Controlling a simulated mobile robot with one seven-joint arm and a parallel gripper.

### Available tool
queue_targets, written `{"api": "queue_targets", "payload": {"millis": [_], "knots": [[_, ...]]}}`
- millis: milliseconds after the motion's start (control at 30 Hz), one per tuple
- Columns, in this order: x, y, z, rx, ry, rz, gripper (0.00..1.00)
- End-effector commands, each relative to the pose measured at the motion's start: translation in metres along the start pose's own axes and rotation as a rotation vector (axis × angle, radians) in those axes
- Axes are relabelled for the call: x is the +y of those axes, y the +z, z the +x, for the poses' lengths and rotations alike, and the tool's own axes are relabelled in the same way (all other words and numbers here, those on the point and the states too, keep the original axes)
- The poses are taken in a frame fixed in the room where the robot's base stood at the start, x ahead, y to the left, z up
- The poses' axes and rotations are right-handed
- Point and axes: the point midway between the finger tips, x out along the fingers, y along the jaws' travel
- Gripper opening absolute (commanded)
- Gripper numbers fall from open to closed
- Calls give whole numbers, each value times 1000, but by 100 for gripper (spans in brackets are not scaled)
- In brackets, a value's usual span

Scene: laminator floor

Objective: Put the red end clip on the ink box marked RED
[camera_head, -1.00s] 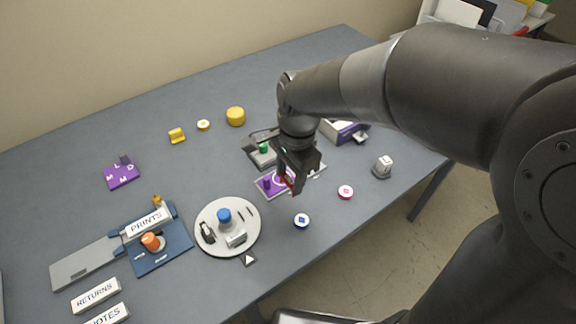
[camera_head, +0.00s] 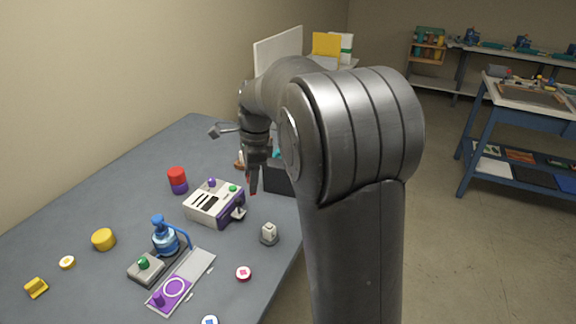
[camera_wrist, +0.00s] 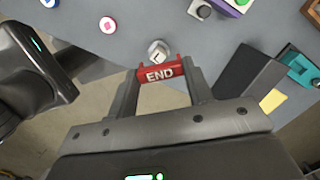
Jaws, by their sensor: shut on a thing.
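My gripper (camera_wrist: 160,85) is shut on the red end clip (camera_wrist: 158,74), a red piece marked END in white, held across the fingertips. In the head view my gripper (camera_head: 252,180) points down beyond the white-and-purple machine, with a bit of red at its tip. It appears above or in front of a dark box (camera_head: 284,181) at the table's right edge. In the wrist view this dark box (camera_wrist: 248,84) is right of the clip, with a teal part beside it. No marking RED is readable in either view, so I cannot tell which thing is that ink box.
The white-and-purple machine (camera_head: 207,206) stands on the table (camera_head: 110,190). A red-and-purple cylinder (camera_head: 177,180) is behind it.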

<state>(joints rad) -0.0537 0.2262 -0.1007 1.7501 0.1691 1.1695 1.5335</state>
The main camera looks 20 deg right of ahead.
Motion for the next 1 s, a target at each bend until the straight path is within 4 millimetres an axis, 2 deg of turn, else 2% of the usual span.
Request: {"api": "queue_targets", "payload": {"millis": [33, 200, 400, 533, 633, 767, 867, 1000], "knots": [[-12, -25, -7, 1, -10, 69, 25], [-41, -104, -32, 3, -38, 285, 25], [-55, -195, -58, 7, -69, 517, 25], [-56, -238, -70, 9, -82, 623, 25], [-54, -259, -76, 10, -88, 675, 25], [-56, -268, -77, 11, -91, 703, 25], [-65, -261, -68, 11, -90, 707, 25], [-86, -240, -46, 10, -89, 704, 25]]}}
